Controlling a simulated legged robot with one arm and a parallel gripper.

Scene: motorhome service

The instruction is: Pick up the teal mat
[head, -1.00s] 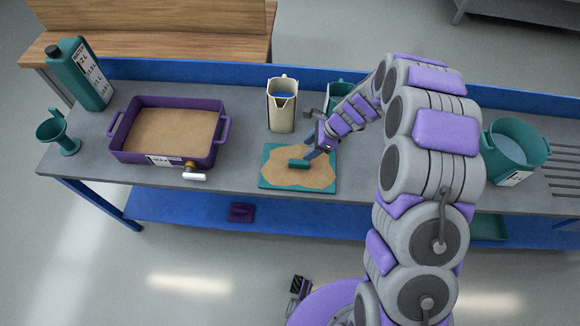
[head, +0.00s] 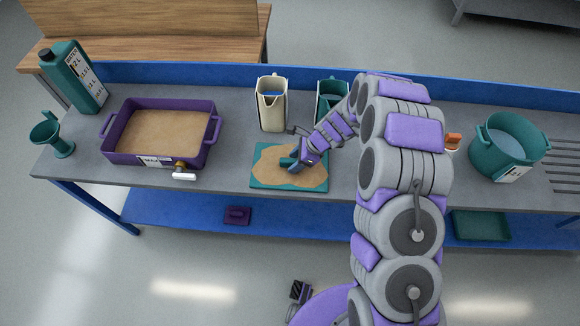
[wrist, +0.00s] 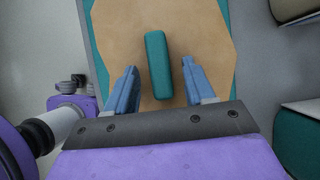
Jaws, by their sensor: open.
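The teal mat (head: 259,180) lies flat on the grey bench top near its front edge, with a tan patch covering most of it. In the wrist view the mat's teal border (wrist: 101,45) frames the tan patch. A teal bar-shaped handle (wrist: 157,55) stands up from the middle of the mat. My gripper (head: 293,163) is low over the mat. In the wrist view my gripper (wrist: 160,72) is open, with one blue finger on each side of the handle and gaps between. In the head view my gripper mostly hides the handle.
A purple tray (head: 127,158) with a tap stands left of the mat. A cream jug (head: 270,112) and a teal jug (head: 326,105) stand behind it. A teal bucket (head: 503,158) is at right. A teal funnel (head: 62,147) and canister (head: 85,90) are at far left.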

